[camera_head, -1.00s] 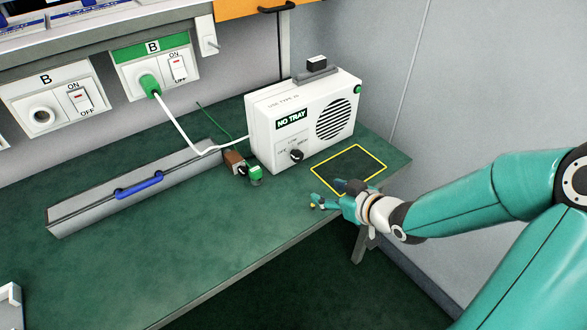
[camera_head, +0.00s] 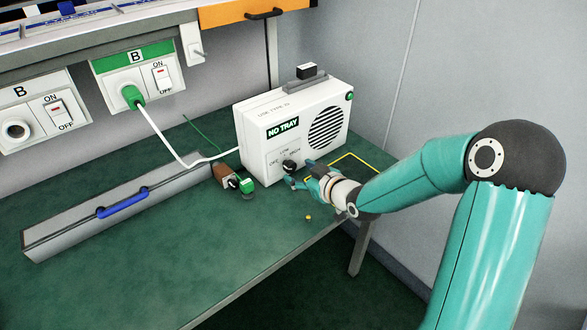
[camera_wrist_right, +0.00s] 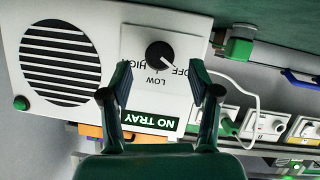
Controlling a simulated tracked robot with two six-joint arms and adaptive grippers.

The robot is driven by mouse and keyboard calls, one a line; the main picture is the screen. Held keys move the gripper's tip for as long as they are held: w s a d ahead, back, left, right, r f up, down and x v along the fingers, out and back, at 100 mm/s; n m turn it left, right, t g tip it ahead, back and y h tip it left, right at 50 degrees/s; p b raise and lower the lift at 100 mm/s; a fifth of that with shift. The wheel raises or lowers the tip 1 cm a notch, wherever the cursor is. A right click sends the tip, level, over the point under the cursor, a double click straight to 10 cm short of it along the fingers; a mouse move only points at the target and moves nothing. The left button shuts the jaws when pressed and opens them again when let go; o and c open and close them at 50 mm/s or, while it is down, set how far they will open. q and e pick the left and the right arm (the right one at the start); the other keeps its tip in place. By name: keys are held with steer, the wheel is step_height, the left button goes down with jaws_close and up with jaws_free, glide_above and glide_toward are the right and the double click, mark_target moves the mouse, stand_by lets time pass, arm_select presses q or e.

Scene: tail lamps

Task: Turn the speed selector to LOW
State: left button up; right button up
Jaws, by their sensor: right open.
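The speed selector is a round black knob (camera_head: 289,167) low on the front of a white box-shaped device (camera_head: 262,140), with OFF, LOW and HIGH printed around it. In the right wrist view the knob (camera_wrist_right: 160,55) has a white pointer line turned toward OFF. My right gripper (camera_head: 302,180) is in front of the panel, close to the knob. In its wrist view the right gripper (camera_wrist_right: 160,82) is open, its two fingers either side of the line to the knob, with nothing between them. I cannot tell whether a fingertip touches the panel. My left gripper is not in view.
A green NO TRAY sign (camera_head: 283,128) is above the knob. A green plug (camera_head: 246,186) and brown block (camera_head: 224,173) stand left of the device. A yellow outlined area (camera_head: 372,161) lies to its right. A grey case with a blue handle (camera_head: 122,202) is at left.

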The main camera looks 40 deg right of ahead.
mark_target(292, 169)
steer(key=shift+x, duration=2.1)
steer(key=shift+c, duration=0.3)
steer(key=c, duration=1.1)
